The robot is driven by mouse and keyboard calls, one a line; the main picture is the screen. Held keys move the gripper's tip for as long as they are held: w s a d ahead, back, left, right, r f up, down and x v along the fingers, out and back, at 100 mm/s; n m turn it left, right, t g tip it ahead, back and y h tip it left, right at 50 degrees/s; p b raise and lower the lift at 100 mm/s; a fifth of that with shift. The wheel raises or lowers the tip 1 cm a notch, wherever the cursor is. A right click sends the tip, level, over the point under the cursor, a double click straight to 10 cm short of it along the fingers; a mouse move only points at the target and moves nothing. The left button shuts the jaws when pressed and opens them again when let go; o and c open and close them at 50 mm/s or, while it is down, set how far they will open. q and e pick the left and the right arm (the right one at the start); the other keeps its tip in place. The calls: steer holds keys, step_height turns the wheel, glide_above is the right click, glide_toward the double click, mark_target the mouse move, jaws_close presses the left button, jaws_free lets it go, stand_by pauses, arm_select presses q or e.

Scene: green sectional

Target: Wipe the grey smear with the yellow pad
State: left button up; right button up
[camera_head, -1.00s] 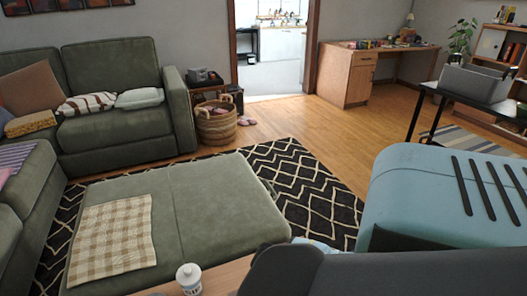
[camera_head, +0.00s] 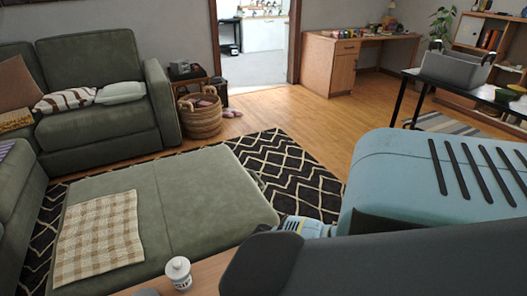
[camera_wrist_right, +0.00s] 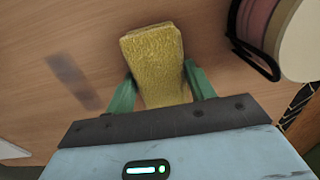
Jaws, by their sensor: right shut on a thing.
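The yellow pad (camera_wrist_right: 155,52) is held between the green fingers of my right gripper (camera_wrist_right: 160,82) in the right wrist view. The gripper is shut on it, with the pad reaching out past the fingertips over a wooden surface (camera_wrist_right: 60,25). I cannot tell whether the pad touches the wood. The grey smear (camera_wrist_right: 73,80) lies on the wood to the left of the pad, apart from it. In the head view my right arm hides most of this area, and I cannot make out pad or smear. My left gripper is in neither view.
A pinkish round thing with a black handle (camera_wrist_right: 262,30) stands right of the pad, close to the gripper. A white lidded jar (camera_head: 179,274) stands on the wooden top's edge. A green ottoman (camera_head: 190,205) with a checked cloth (camera_head: 100,238) lies beyond.

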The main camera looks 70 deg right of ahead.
steer(key=shift+a, duration=0.1)
steer(key=shift+w+a+r, duration=0.15)
steer(key=shift+w+a, duration=1.05)
steer(key=shift+a, duration=0.15)
steer(key=shift+w+a+b, duration=0.3)
steer(key=shift+w+a, duration=0.65)
steer(key=shift+a, duration=0.15)
steer(key=shift+w+a, duration=0.2)
steer(key=shift+a, duration=0.1)
steer(key=shift+w+a, duration=1.2)
steer(key=shift+a, duration=0.15)
steer(key=shift+a, duration=0.1)
steer(key=shift+w+a+f+b, duration=0.15)
steer(key=shift+w+a+b, duration=0.2)
steer(key=shift+w+a, duration=0.3)
steer(key=shift+w+a+f+b, duration=0.1)
steer(key=shift+w+a+b, duration=0.3)
steer(key=shift+a, duration=0.35)
